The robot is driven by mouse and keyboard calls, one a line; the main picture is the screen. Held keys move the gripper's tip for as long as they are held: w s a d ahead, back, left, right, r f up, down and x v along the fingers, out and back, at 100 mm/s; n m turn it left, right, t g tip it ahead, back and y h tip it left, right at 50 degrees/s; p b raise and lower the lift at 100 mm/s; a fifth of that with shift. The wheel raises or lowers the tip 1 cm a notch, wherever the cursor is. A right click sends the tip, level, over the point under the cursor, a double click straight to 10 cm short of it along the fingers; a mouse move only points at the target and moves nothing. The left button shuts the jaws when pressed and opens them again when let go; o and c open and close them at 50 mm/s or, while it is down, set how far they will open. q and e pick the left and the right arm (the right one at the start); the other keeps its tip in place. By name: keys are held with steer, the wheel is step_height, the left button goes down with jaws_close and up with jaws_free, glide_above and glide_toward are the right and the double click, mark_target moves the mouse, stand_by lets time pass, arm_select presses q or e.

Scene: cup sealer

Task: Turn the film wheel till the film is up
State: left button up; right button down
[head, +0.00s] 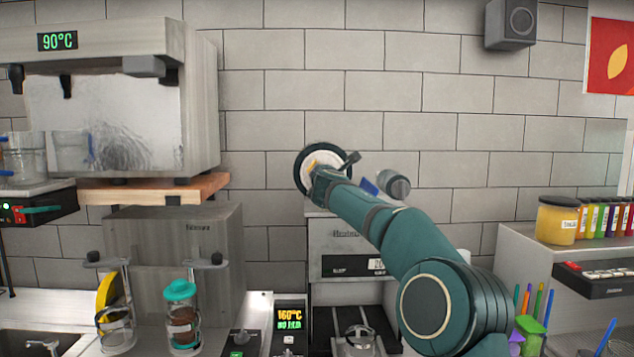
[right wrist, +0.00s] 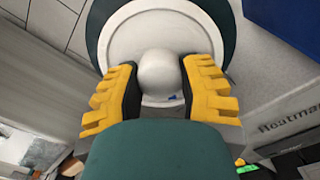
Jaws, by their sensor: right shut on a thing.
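The film wheel (head: 299,172) is a dark-rimmed disc with a white face on top of the cup sealer (head: 338,243). In the right wrist view the wheel's white face (right wrist: 125,45) fills the top middle, with a round white knob (right wrist: 158,72) at its centre. My right gripper (right wrist: 159,80) has its yellow-and-black fingers on both sides of the knob and is shut on it. In the head view my right gripper (head: 318,177) covers part of the wheel. The film itself cannot be made out. My left gripper is out of view.
A control box (head: 289,318) left of the sealer shows 160°C above green text too small to read surely. Glass jars (head: 183,315) stand further left, below a wooden shelf (head: 150,188). A shelf with a yellow jar (head: 557,220) is at right.

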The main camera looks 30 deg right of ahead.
steer(key=m+b, duration=0.1)
steer(key=m, duration=0.2)
steer(key=shift+m+b, duration=0.4)
steer(key=m+b, duration=0.1)
steer(key=m, duration=0.2)
steer(key=shift+m, duration=0.3)
steer(key=shift+m+b, duration=0.55)
steer(key=shift+m, duration=0.45)
steer(key=m+b, duration=0.1)
steer(key=m, duration=0.3)
steer(key=shift+m, duration=0.3)
steer(key=m+b, duration=0.1)
steer(key=m, duration=0.2)
steer(key=shift+m, duration=0.4)
steer(key=m, duration=0.3)
steer(key=shift+r+m+b, duration=0.1)
steer(key=shift+m+b, duration=0.2)
steer(key=shift+b, duration=0.05)
steer(key=m, duration=0.3)
steer(key=shift+m+h, duration=0.3)
steer(key=shift+m, duration=1.9)
